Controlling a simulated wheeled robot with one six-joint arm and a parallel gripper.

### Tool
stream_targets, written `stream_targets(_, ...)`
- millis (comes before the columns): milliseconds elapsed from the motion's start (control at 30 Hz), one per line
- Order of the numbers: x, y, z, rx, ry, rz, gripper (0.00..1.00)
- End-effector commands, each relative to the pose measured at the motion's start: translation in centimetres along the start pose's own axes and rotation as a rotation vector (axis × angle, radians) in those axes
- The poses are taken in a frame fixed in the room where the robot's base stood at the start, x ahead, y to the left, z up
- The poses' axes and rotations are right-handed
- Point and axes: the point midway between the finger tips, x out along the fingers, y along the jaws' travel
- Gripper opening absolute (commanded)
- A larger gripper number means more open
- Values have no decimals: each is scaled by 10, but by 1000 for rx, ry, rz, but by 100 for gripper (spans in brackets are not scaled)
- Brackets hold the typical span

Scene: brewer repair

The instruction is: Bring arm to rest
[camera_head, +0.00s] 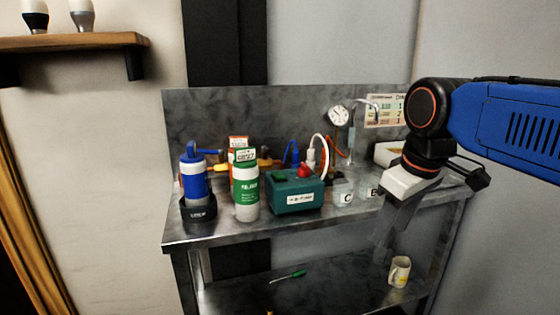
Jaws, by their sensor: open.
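My blue arm comes in from the right side of the view. My gripper (397,222) hangs pointing down over the right end of the metal bench (345,218). It is open, and I see nothing held between its fingers. The gripper hides part of the bench's right side. I cannot tell how far it is from the bench surface.
On the bench stand a blue-and-white bottle (194,181) in a black holder, a green-labelled bottle (246,190), a teal box (297,196) with a red button, and a clear container marked C (344,194). A mug (399,271) and a green-handled screwdriver (297,274) are on the lower shelf.

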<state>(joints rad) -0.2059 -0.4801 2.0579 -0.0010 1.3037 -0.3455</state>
Motion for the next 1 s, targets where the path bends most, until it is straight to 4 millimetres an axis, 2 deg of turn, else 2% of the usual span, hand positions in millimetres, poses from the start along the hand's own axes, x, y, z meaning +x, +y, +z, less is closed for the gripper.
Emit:
stream_targets(33,11,1,19,53,11,10,47)
stream_targets(300,79,-1,103,341,84,62,47)
stream_targets(500,118,-7,145,488,127,87,47)
stream_targets(667,130,-10,157,534,140,94,47)
stream_targets(1000,131,-10,158,537,141,94,47)
